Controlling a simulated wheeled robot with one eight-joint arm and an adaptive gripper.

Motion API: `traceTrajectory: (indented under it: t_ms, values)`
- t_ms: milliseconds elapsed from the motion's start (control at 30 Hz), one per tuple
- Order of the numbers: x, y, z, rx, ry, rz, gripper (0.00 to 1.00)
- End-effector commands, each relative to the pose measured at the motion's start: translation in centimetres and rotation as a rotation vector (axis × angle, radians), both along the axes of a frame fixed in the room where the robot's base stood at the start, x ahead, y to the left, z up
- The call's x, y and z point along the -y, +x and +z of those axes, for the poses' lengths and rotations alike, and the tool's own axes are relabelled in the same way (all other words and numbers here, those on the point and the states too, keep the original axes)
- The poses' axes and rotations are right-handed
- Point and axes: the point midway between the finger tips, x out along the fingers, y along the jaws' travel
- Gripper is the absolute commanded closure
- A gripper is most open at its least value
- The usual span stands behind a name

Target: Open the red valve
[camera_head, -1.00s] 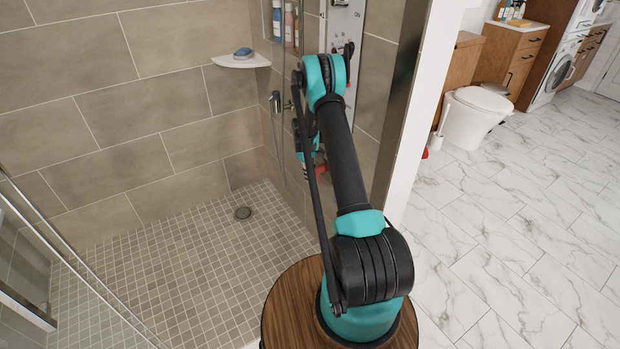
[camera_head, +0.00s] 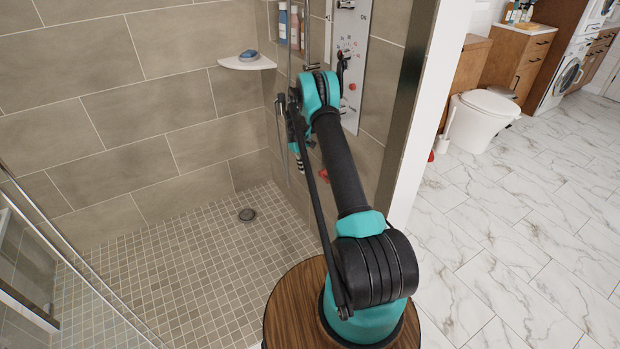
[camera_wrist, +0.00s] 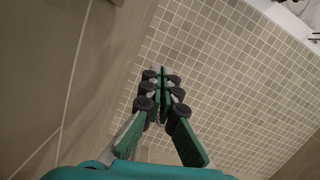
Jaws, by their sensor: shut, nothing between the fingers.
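A small red part (camera_head: 323,174), which looks like the red valve, shows low on the shower's right wall, below the shower panel. It is small and I cannot tell its handle position. My gripper (camera_head: 301,163) is partly hidden behind my arm, just left of the red part in the picture, and looks apart from it. In the wrist view my gripper (camera_wrist: 163,85) is shut and empty, with its fingers together over the tiled floor. The red valve does not show in the wrist view.
A shower panel (camera_head: 351,60) with knobs and a small red dot is on the same wall. A corner shelf (camera_head: 245,63) holds a blue item. A wall end (camera_head: 412,115) stands to my arm's right. The shower floor (camera_head: 190,265) is clear around its drain (camera_head: 246,215).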

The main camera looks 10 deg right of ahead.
Motion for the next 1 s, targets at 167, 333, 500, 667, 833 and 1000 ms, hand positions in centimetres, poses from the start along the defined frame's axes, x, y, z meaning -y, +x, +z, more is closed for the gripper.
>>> traceTrajectory:
  t_ms: [167, 333, 500, 667, 833, 1000]
  values:
    - [-0.7, 1.5, 0.8, 0.001, 0.001, 0.002, 1.0]
    - [-0.8, 2.0, 1.1, 0.001, 0.001, 0.002, 1.0]
    - [-0.8, 2.0, 1.1, 0.001, 0.001, 0.002, 1.0]
    - [-0.8, 2.0, 1.1, 0.001, 0.001, 0.002, 1.0]
    - [-0.8, 1.8, 1.9, 0.008, 0.002, -0.002, 1.0]
    - [-0.9, 0.5, 6.0, 0.043, 0.004, -0.033, 1.0]
